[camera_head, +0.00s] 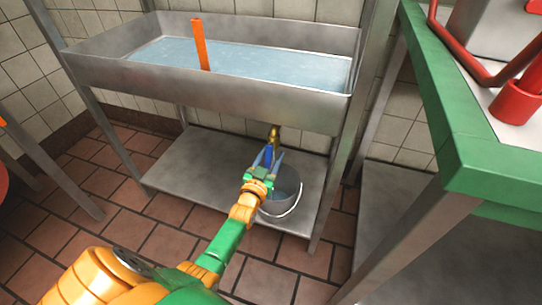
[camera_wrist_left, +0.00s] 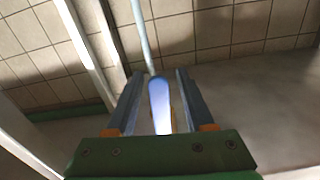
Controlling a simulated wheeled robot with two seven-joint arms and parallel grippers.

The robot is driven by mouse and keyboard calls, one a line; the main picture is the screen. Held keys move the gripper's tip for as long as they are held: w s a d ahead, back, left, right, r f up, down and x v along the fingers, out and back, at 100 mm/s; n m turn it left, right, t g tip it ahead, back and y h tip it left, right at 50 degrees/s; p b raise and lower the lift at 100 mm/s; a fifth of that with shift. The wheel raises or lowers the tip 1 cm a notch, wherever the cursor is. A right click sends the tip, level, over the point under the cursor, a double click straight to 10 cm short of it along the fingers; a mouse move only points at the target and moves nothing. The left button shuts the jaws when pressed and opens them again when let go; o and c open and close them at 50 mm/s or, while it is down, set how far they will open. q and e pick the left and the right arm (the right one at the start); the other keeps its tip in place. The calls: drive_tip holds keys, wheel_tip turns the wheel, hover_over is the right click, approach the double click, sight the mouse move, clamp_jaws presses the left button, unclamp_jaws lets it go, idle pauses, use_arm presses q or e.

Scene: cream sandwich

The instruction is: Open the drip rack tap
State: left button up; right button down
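The drip rack (camera_head: 225,92) is a steel trough of bluish liquid on legs. Its brass tap (camera_head: 274,134) hangs under the front side and has a blue handle (camera_head: 268,153). My left gripper (camera_head: 266,157) reaches up to the tap with one finger on each side of the handle. In the left wrist view the blue handle (camera_wrist_left: 160,102) stands between the two fingers of the left gripper (camera_wrist_left: 157,98), with gaps showing on both sides. That gripper is open. The brass body is mostly hidden in the wrist view. My right gripper is in neither view.
A grey metal bucket (camera_head: 283,196) stands on the lower shelf (camera_head: 185,163) below the tap, partly behind my left gripper. An orange stick (camera_head: 201,45) stands in the trough. A green-edged table (camera_head: 462,150) with red piping is close on the right.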

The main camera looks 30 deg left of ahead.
sight(267, 164)
use_arm(q)
drive_tip(key=shift+s+d+r+p, duration=0.1)
drive_tip(key=shift+s+p, duration=0.15)
drive_tip(key=shift+p, duration=0.05)
drive_tip(key=p+v, duration=0.2)
drive_tip(key=v, duration=0.4)
drive_tip(key=shift+s, duration=0.1)
drive_tip(key=shift+s+d, duration=0.1)
drive_tip(key=shift+s, duration=0.05)
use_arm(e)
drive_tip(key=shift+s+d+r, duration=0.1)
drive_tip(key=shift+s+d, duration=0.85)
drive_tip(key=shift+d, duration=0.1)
